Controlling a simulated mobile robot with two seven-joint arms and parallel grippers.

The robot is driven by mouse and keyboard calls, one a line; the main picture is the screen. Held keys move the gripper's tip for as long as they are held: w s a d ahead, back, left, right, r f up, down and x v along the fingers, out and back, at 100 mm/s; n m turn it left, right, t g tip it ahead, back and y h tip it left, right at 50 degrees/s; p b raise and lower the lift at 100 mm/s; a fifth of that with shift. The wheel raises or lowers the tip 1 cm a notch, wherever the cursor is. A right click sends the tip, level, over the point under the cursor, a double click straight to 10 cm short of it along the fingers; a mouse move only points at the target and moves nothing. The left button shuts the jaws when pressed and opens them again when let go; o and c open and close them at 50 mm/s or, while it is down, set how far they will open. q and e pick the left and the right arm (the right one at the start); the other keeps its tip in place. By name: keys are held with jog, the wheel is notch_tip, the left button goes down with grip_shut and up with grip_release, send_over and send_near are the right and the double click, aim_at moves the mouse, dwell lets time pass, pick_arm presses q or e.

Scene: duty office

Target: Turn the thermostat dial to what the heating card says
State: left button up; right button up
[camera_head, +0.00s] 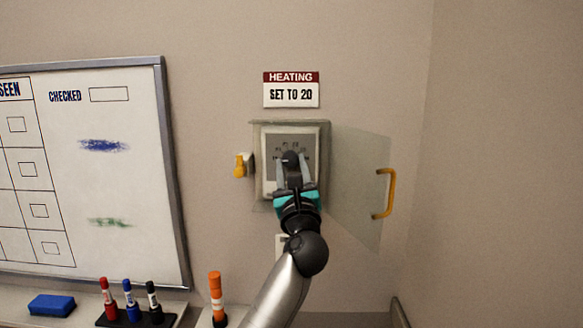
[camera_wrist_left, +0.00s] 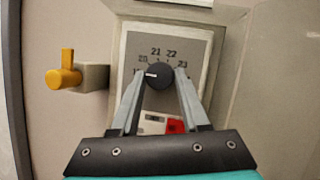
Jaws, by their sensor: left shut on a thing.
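The heating card (camera_head: 291,94) on the wall reads "SET TO 20". Below it is the thermostat (camera_head: 269,156), a pale unit with a grey face inside an open box. Its round black dial (camera_wrist_left: 159,76) has a white mark pointing left, toward a partly hidden number starting with 1, below 20. The numbers 20, 21, 22 and 23 run around the dial. My left gripper (camera_wrist_left: 160,80) is shut on the dial, one finger on each side. In the head view the left gripper (camera_head: 292,165) covers part of the thermostat. My right gripper is not in view.
The clear cover (camera_head: 352,190) stands open to the right, with a yellow handle (camera_head: 391,193). A yellow latch (camera_wrist_left: 65,77) sticks out left of the box. A whiteboard (camera_head: 120,170) hangs at left. Markers, a blue eraser (camera_head: 52,305) and an orange marker (camera_head: 215,292) stand below.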

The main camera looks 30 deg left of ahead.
pick_arm(q)
grip_shut()
jog(key=m+t+h+p, duration=0.1)
jog(key=m+p, duration=0.2)
jog(key=m+t+h+p, duration=0.1)
jog(key=m+h+p, duration=0.1)
jog(key=m+p, duration=0.1)
jog(key=shift+s+a+m+t, duration=0.1)
jog(key=shift+a+m+t, duration=0.15)
jog(key=shift+m, duration=0.45)
jog(key=shift+f+m+t+h+p, duration=0.1)
jog(key=shift+m+t+h+p, duration=0.25)
jog(key=shift+m+h+p, duration=0.95)
jog(key=shift+m, duration=0.5)
jog(key=o, duration=1.1)
grip_release()
jog(key=shift+s+d, duration=0.1)
